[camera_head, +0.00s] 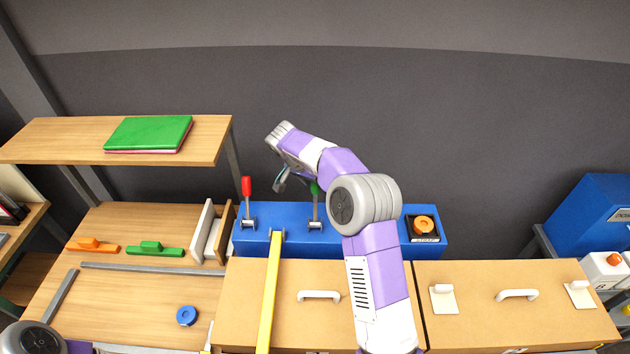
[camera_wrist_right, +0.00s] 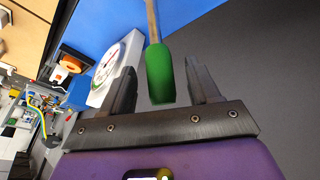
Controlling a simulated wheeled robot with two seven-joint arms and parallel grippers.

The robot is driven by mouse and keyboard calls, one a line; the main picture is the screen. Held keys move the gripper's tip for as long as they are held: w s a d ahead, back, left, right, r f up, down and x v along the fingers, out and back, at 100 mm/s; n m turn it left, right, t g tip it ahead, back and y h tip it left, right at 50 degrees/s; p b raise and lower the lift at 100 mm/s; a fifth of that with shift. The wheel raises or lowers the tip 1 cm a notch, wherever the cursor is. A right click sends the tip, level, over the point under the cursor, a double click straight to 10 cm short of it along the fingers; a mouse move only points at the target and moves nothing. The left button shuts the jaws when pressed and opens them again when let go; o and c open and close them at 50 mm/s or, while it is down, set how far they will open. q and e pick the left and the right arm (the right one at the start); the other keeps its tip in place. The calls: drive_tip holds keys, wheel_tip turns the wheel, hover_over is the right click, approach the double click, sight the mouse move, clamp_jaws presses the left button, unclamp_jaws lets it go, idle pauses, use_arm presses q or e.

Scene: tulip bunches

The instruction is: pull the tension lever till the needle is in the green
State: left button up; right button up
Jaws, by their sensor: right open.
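A lever with a green handle (camera_head: 315,188) stands upright on the blue machine (camera_head: 258,242). A second lever with a red handle (camera_head: 246,186) stands left of it. My right gripper (camera_head: 283,182) is between and above the levers. In the right wrist view, my right gripper (camera_wrist_right: 161,82) is open, with the green handle (camera_wrist_right: 159,74) showing between its fingers; I see no contact. A white gauge (camera_wrist_right: 114,68) with a round dial shows behind the left finger; its needle is too small to read. In the head view my arm hides the gauge. My left gripper is out of view.
An orange knob (camera_head: 424,224) sits at the machine's right end. A yellow bar (camera_head: 270,290) runs forward from the machine over the wooden drawer fronts. A green book (camera_head: 148,133) lies on the shelf at left. A blue ring (camera_head: 187,315) lies on the bench.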

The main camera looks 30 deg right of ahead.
drive_tip(key=shift+f, duration=0.1)
clamp_jaws()
idle(0.3)
